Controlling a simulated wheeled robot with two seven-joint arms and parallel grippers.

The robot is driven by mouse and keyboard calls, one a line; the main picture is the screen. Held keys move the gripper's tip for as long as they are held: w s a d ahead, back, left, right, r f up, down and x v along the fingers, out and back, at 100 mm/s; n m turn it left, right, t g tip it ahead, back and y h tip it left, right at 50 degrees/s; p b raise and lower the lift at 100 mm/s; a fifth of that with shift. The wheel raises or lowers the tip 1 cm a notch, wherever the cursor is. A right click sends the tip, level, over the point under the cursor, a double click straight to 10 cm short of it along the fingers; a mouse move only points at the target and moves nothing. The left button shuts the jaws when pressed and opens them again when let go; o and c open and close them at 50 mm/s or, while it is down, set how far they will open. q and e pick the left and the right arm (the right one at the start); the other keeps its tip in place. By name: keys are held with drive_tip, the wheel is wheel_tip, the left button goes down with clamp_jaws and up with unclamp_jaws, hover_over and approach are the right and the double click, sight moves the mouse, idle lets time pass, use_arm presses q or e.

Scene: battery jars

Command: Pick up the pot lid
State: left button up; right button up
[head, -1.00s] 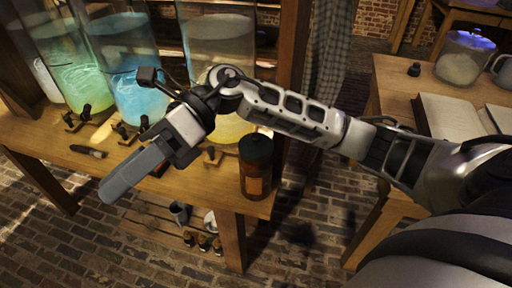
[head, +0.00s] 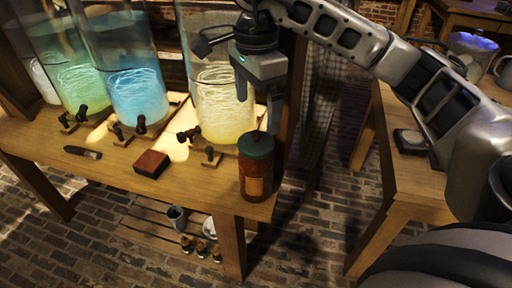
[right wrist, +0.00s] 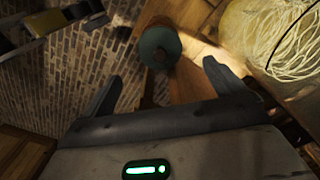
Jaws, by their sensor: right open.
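The pot is a reddish-brown jar (head: 256,182) near the right front corner of the wooden bench, and its dark green round lid (head: 256,144) sits on top. My right gripper (head: 258,106) is above the lid, pointing down with its two fingers apart and nothing between them. In the right wrist view the lid (right wrist: 160,46) shows beyond the open fingertips (right wrist: 160,80), roughly centred between them, with a gap. My left gripper is not in view.
Tall glass jars with yellow (head: 222,105), blue (head: 137,95) and green liquid stand behind, with taps at their fronts. A small reddish-brown block (head: 151,163) and a dark tool (head: 83,152) lie on the bench (head: 110,175). Another table stands right.

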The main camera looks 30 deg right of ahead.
sight(256, 133)
wheel_tip(256, 133, down, 8)
drive_tip(key=c, duration=1.1)
